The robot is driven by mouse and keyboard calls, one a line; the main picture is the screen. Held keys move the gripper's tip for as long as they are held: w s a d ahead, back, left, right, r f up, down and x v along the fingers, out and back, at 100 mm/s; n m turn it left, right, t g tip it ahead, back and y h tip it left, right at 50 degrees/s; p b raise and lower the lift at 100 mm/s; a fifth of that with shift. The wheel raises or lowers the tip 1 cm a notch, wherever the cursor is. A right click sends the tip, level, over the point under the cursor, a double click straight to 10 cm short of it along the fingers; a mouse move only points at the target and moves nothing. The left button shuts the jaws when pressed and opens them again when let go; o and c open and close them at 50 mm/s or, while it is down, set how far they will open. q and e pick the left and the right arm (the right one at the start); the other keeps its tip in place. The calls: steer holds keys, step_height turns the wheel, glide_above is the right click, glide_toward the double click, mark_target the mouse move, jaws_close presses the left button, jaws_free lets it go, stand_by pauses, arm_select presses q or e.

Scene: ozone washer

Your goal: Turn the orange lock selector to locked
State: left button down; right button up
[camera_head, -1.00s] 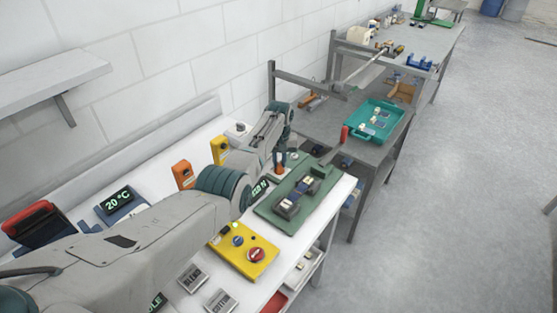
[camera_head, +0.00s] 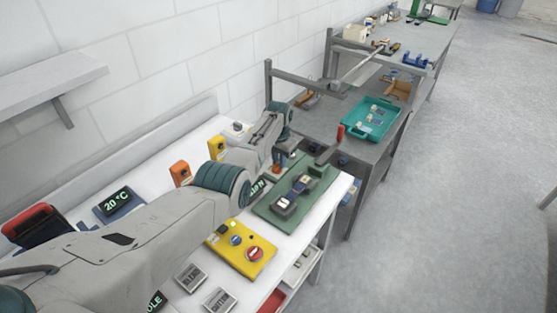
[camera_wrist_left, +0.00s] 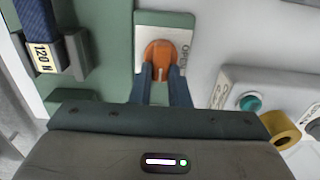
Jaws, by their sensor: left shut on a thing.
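The orange lock selector (camera_wrist_left: 160,55) is a round orange knob with a pale mark, on a light plate on the green panel. In the left wrist view it sits between the fingertips of my left gripper (camera_wrist_left: 161,75), which is shut on it. Part of a label reading "OPEN" shows on the plate beside the knob. In the head view my left gripper (camera_head: 280,162) reaches down at the back left edge of the green panel (camera_head: 268,208), and the knob (camera_head: 276,170) is mostly hidden by it. My right gripper is not in view.
A yellow panel (camera_head: 228,257) with a red button stands in front of the green panel. Orange (camera_head: 180,173) and yellow (camera_head: 217,147) units stand behind my arm. A teal tray (camera_head: 352,125) lies on the grey bench beyond.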

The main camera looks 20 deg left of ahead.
arm_select(q)
steer(key=shift+w+r, duration=0.1)
steer(key=shift+r, duration=0.1)
stand_by(0.3)
steer(key=c, duration=1.6)
jaws_free()
steer(key=shift+o, duration=1.1)
steer(key=shift+r, duration=0.45)
step_height(320, 180, up, 10)
steer(key=b, duration=0.2)
steer(key=shift+f, duration=0.1)
